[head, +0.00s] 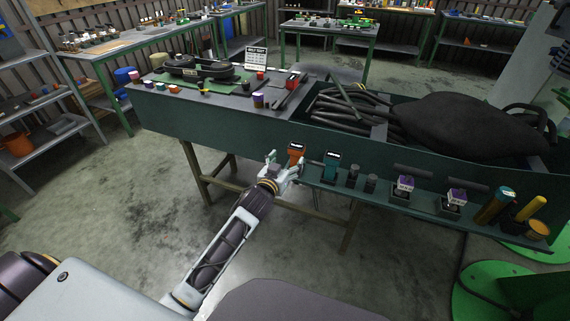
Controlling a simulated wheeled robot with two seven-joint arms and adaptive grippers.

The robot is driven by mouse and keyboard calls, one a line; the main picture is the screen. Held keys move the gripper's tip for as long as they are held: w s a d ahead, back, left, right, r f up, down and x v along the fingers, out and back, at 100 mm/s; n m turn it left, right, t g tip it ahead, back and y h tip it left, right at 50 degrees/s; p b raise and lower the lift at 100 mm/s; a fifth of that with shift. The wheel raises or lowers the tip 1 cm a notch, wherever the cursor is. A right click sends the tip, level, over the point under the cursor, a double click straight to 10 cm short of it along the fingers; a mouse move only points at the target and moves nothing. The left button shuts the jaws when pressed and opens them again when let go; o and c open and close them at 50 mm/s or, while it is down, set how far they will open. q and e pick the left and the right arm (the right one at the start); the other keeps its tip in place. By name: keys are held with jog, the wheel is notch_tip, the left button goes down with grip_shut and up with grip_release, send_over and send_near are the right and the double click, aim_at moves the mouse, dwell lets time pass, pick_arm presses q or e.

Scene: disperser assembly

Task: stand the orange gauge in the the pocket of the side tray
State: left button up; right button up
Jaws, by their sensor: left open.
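The orange gauge (296,149) with a dark face stands upright at the left end of the narrow green side tray (385,193), which runs along the front of the bench. My left gripper (285,164) is open just in front and left of the orange gauge, with its fingers spread near it. I cannot tell whether a finger touches it. The gauge's lower part is partly hidden by the gripper, and the pocket cannot be made out. My right gripper is not in view.
A teal gauge (331,166) stands right of the orange one. Dark cylinders (352,175), purple-and-white blocks (404,187) and yellow-topped tools (530,208) stand farther right. The bench wall (230,133) rises behind. The floor left of my arm is clear.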

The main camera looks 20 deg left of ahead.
pick_arm(q)
jog(key=shift+s+r, duration=0.1)
jog(key=shift+s, duration=0.4)
dwell(0.7)
